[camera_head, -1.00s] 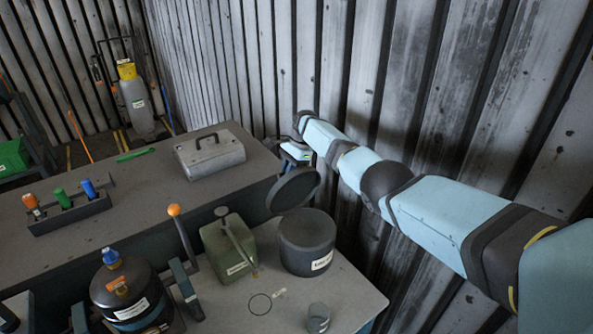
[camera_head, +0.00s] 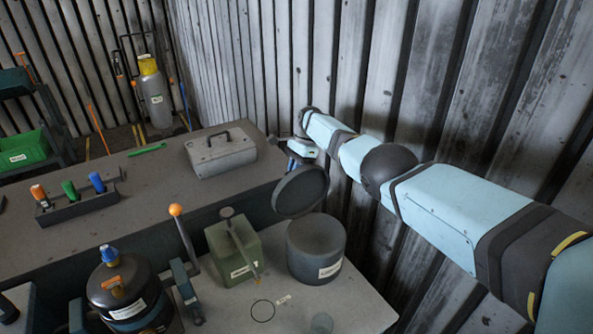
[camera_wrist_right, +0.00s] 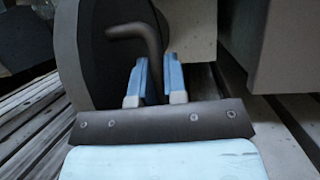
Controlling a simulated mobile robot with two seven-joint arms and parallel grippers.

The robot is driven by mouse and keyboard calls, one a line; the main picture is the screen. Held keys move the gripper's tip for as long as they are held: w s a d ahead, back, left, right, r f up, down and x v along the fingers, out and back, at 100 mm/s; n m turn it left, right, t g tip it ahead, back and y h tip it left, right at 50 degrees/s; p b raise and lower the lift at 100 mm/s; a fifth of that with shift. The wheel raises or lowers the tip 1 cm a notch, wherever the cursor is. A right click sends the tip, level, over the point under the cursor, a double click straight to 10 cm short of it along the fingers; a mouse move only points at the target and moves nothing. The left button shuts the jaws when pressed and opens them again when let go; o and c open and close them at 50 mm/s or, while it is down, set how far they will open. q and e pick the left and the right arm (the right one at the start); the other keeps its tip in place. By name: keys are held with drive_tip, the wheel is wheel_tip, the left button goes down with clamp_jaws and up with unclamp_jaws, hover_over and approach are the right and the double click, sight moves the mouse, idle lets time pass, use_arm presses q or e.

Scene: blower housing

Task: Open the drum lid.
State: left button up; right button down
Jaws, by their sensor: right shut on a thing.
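The drum (camera_head: 316,252) is a dark grey cylinder with a white label, upright on the right part of the near bench. Its round dark lid (camera_head: 300,192) stands raised and steeply tilted at the drum's rear edge, clear of most of the rim. In the right wrist view the lid (camera_wrist_right: 88,50) is a large dark disc at the left, with a bent dark handle (camera_wrist_right: 138,32) on it. My right gripper (camera_wrist_right: 157,72) is shut on that handle. My left gripper is not in view.
A green canister (camera_head: 233,252) stands just left of the drum, and a black pot (camera_head: 118,285) is further left. A lever with an orange knob (camera_head: 176,210) rises between them. A grey toolbox (camera_head: 220,155) sits on the rear bench. The corrugated wall (camera_head: 400,90) is close behind my right arm.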

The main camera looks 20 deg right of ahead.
drive_tip(key=c, duration=1.2)
unclamp_jaws()
drive_tip(key=shift+f, duration=0.1)
drive_tip(key=b+v, duration=0.4)
drive_tip(key=v, duration=1)
drive_tip(key=shift+a, duration=0.1)
